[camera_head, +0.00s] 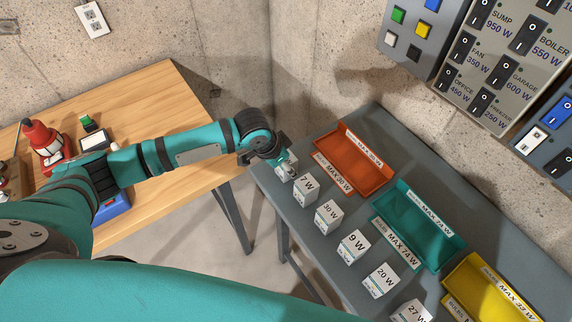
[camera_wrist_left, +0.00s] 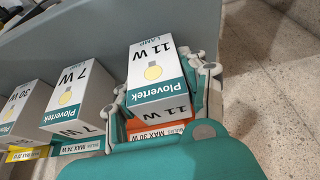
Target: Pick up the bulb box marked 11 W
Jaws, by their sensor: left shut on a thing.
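The bulb box marked 11 W (camera_wrist_left: 158,72) is white and teal with a yellow bulb picture. It sits between the fingers of my left gripper in the left wrist view (camera_wrist_left: 163,98). In the head view my left gripper (camera_head: 284,162) is at the far left end of the row of boxes on the grey bench, and it hides much of the 11 W box (camera_head: 286,175). The gripper is shut on this box. I cannot tell whether the box is clear of the bench. My right gripper is not in view.
Beside it stand the 7 W box (camera_head: 305,191), 30 W box (camera_head: 328,217), 9 W box (camera_head: 353,247), 20 W box (camera_head: 381,281) and 27 W box (camera_head: 411,312). Behind are orange (camera_head: 318,142), teal (camera_head: 453,256) and yellow (camera_head: 462,283) trays. A wooden table (camera_head: 165,85) is at left.

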